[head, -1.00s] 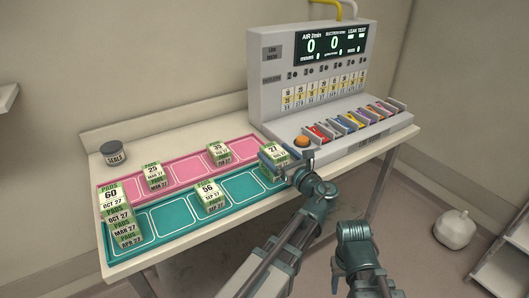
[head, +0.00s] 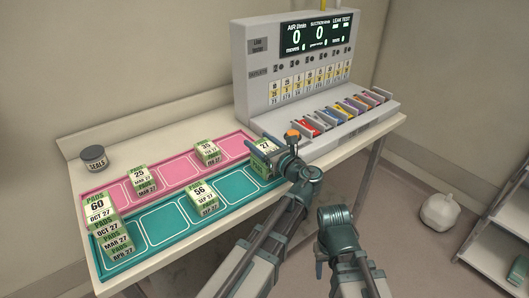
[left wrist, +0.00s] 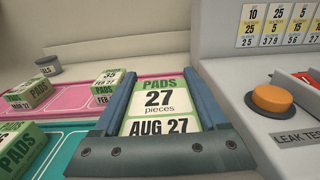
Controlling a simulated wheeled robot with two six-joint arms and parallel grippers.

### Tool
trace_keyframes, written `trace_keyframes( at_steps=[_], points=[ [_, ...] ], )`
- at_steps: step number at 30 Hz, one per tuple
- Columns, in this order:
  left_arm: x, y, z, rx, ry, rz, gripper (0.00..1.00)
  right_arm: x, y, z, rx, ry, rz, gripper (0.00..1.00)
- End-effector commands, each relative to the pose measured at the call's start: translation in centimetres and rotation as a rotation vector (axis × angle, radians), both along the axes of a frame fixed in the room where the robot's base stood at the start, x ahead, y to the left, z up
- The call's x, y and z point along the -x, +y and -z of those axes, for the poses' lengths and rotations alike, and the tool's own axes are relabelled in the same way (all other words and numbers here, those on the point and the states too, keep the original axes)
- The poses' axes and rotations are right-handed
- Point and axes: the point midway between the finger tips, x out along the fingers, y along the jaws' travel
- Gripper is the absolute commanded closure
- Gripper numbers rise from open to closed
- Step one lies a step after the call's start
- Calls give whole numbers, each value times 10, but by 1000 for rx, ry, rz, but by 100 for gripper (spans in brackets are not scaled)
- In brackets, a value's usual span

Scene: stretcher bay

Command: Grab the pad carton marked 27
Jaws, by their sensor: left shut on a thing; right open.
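The pad carton marked 27 (left wrist: 158,100) is green and white and reads "27 pieces, AUG 27" in the left wrist view. It also shows at the right end of the trays in the head view (head: 263,146). My left gripper (head: 268,152) is shut on it, with one finger along each side of the carton in the left wrist view (left wrist: 160,90). I cannot tell whether the carton touches the tray. My right gripper (head: 322,278) is low in front of the table, open and apart from everything on it.
Cartons marked 25 (head: 140,179), 35 (head: 207,150) and 56 (head: 202,196) stand on the pink tray (head: 172,172) and teal tray (head: 160,225). A stack topped by 60 (head: 97,205) stands at left, near a seals jar (head: 94,157). A test machine (head: 290,75) with an orange button (left wrist: 272,98) is close on the right.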

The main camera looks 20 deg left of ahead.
Motion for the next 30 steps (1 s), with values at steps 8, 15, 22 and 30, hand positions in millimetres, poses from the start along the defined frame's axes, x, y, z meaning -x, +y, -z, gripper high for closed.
trace_keyframes(
  at_steps=[8, 15, 22, 30],
  points=[
    [0, 0, 0, 0, 0, 0, 79, 0, 0, 0, 0, 0, 0, 50],
    [0, 0, 0, -1, -1, 0, 94, 0, 0, 0, 0, 0, 0, 50],
    [0, 1, -3, -1, -1, -1, 94, 0, 0, -3, 0, 0, 0, 50],
    [-1, 4, -16, -1, -1, -1, 94, 0, 0, -16, 0, 0, 0, 50]
  ],
)
